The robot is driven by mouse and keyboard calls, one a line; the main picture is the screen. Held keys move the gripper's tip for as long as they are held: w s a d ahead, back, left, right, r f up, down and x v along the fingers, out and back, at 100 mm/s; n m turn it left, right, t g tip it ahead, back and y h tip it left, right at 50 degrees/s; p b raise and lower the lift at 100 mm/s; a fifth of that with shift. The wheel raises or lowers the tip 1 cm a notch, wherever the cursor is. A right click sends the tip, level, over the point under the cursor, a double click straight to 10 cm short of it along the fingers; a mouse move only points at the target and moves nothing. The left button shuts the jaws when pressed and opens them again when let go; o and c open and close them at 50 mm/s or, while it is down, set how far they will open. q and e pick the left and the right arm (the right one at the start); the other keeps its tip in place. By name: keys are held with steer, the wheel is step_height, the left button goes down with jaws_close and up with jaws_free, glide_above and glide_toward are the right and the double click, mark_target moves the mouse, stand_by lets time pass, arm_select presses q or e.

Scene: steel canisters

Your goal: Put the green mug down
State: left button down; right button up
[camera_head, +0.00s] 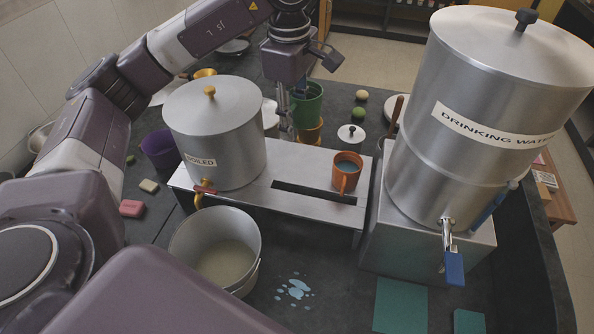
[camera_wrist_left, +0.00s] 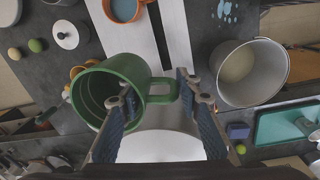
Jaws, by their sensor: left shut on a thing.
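The green mug (camera_head: 309,106) hangs from my left gripper (camera_head: 292,108), behind the steel stand and to the right of the canister labelled BOILED. In the left wrist view the green mug (camera_wrist_left: 100,92) shows with its opening to the left. The fingers of my left gripper (camera_wrist_left: 158,92) are shut on its handle. An orange mug (camera_head: 310,134) shows just below the green mug, partly hidden by it. I cannot tell whether the two touch. My right gripper is in neither view.
The BOILED canister (camera_head: 215,135) and an orange mug (camera_head: 346,175) with bluish liquid stand on the steel stand (camera_head: 270,195). A large DRINKING WATER canister (camera_head: 480,120) stands to the right. A pot (camera_head: 183,243) is in front. A white lid (camera_head: 351,135) lies on the dark counter.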

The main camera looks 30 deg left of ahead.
arm_select(q)
steer(key=f+p, duration=0.1)
steer(key=f, duration=0.5)
steer(key=a+f+n+p, duration=0.1)
steer(key=f, duration=0.5)
steer(key=w+f+n+p, duration=0.1)
steer(key=f, duration=0.5)
steer(key=shift+a+f, duration=0.15)
steer(key=shift+f, duration=0.35)
steer(key=shift+f, duration=0.1)
